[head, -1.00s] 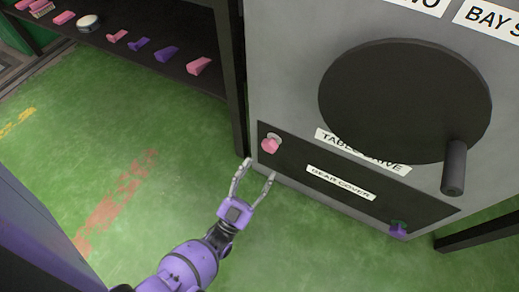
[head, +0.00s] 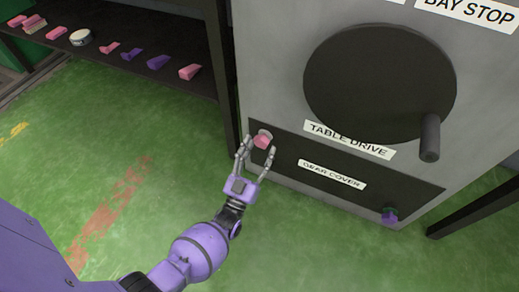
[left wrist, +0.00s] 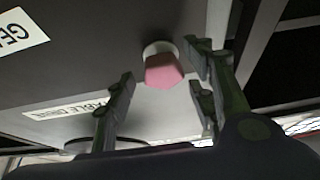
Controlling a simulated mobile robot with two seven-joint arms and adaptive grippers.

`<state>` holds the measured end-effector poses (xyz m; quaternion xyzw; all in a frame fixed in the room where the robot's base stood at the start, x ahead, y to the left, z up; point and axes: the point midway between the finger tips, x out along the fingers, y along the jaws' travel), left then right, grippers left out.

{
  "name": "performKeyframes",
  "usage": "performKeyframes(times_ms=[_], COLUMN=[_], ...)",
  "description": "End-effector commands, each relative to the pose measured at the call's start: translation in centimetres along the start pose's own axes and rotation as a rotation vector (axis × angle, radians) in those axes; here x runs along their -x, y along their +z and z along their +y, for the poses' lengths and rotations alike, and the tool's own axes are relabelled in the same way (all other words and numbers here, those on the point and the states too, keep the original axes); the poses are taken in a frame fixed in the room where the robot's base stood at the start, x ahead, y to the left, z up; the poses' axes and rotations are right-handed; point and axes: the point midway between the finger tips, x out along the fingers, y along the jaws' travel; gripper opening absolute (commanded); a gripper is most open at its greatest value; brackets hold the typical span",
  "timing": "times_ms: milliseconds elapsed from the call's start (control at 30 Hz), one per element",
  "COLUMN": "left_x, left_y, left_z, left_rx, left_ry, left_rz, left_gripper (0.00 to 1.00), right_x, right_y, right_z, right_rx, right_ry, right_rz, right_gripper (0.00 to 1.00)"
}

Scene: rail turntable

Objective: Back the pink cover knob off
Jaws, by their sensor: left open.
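The pink cover knob (head: 263,142) sits on a pale round base at the upper left corner of the dark gear cover panel (head: 290,172). My left gripper (head: 257,147) is open, with its fingertips close to the knob. In the left wrist view the pink knob (left wrist: 163,72) shows between the open fingers of the left gripper (left wrist: 160,75), nearer the right-hand finger. I cannot tell whether a finger touches it. A purple knob (head: 390,216) sits at the panel's lower right corner. My right gripper is not in view.
A large dark handwheel (head: 375,80) with a projecting handle (head: 430,137) is above the panel. A dark shelf (head: 120,70) at the upper left holds pink and purple wedge-like pieces and a round tin (head: 80,37). The green floor (head: 110,150) is open at left.

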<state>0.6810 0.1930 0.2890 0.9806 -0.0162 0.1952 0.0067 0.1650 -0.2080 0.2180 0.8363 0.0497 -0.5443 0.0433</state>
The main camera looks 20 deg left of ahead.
Motion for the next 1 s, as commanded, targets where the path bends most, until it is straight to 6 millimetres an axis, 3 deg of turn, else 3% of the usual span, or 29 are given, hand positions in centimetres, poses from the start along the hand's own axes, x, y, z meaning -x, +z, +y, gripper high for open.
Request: performKeyframes(times_ms=[333, 667, 867, 1000], left_x=[-0.48, -0.45, -0.45, -0.45], left_y=[-0.01, -0.01, -0.02, -0.01], left_z=[-0.03, -0.03, -0.08, -0.29], left_rx=[-0.001, -0.001, -0.011, -0.137], left_ry=[0.0, 0.0, 0.004, 0.056], left_rz=[0.0, 0.0, 0.0, 0.0], left_gripper=[0.49, 0.08, 0.07, 0.07], right_x=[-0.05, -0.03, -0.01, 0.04], right_y=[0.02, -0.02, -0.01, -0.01], right_z=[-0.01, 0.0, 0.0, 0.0], right_rx=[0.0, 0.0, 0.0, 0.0], right_ry=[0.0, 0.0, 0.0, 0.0], right_rz=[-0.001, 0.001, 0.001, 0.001], right_gripper=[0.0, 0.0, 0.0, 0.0])
